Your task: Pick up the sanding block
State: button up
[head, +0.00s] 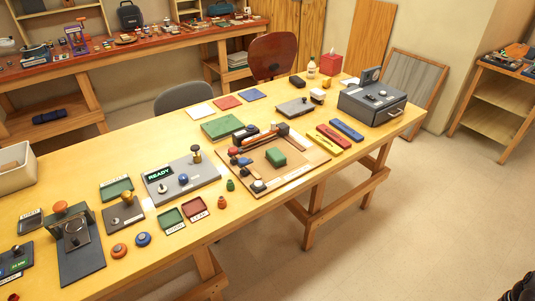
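No thing in the head view is clearly marked as the sanding block. A green block (275,157) lies on the wooden board at the middle of the long table, and it could be the one. A dark block (245,134) beside the board's back left edge is another possible match. A black jointed part (522,289) at the bottom right corner, cut off by the frame, looks like the end of my arm. It is far from the table, and its fingers cannot be made out.
The long table (80,169) is crowded with fixtures, small trays, knobs and a grey READY box (182,181). A grey metal case (371,103) stands at its right end. Chairs stand behind it. The floor (430,220) in front and to the right is clear.

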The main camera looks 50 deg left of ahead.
aim_at(273, 155)
jog(key=u, duration=0.65)
jog(key=i, duration=0.9)
jog(key=u, duration=0.45)
